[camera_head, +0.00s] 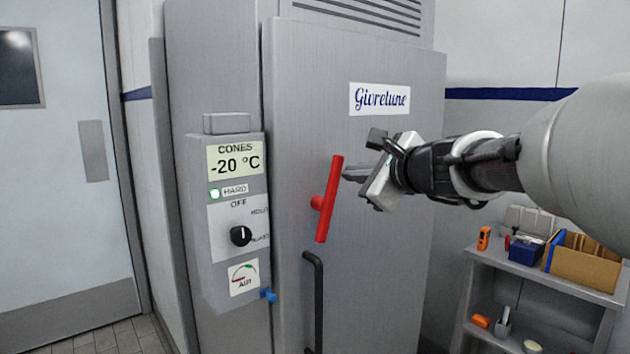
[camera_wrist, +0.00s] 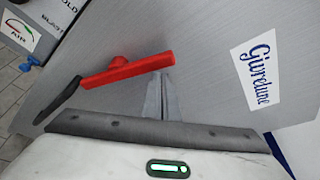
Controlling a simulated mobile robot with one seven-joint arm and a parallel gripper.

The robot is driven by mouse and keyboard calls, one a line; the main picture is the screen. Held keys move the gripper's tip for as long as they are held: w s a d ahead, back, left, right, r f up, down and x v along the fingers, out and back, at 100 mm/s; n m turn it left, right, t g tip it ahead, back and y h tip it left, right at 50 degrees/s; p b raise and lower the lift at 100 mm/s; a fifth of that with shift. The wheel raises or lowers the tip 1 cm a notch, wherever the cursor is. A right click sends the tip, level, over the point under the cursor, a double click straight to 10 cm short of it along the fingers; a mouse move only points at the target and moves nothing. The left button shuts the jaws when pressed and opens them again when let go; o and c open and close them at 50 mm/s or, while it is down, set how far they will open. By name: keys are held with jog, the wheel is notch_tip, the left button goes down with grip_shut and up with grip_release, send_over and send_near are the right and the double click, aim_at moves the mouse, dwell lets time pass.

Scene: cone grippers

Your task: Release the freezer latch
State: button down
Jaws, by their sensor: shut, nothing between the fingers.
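The freezer (camera_head: 380,130) is a tall grey cabinet with a "Givrelune" label. Its red latch (camera_head: 329,200) is a bar on a round pivot, standing near upright with its top leaning slightly right. The latch also shows in the wrist view (camera_wrist: 128,71), lying across the picture. My gripper (camera_head: 346,172) is at the right side of the latch's upper part. Its fingers (camera_wrist: 163,78) are shut together and empty, with their tips by the end of the bar in the wrist view. I cannot tell whether they touch it.
A black door handle (camera_head: 314,300) is below the latch; it also shows in the wrist view (camera_wrist: 62,101). A control box (camera_head: 235,220) with a dial and blue valve (camera_head: 268,295) is to the left. A shelf (camera_head: 540,275) with boxes and tools stands at right.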

jog(key=shift+s+a+r, duration=0.25)
jog(key=shift+s+a, duration=0.05)
jog(key=shift+a, duration=0.2)
jog(key=shift+a+r, duration=0.1)
jog(key=shift+a, duration=0.1)
dwell(0.3)
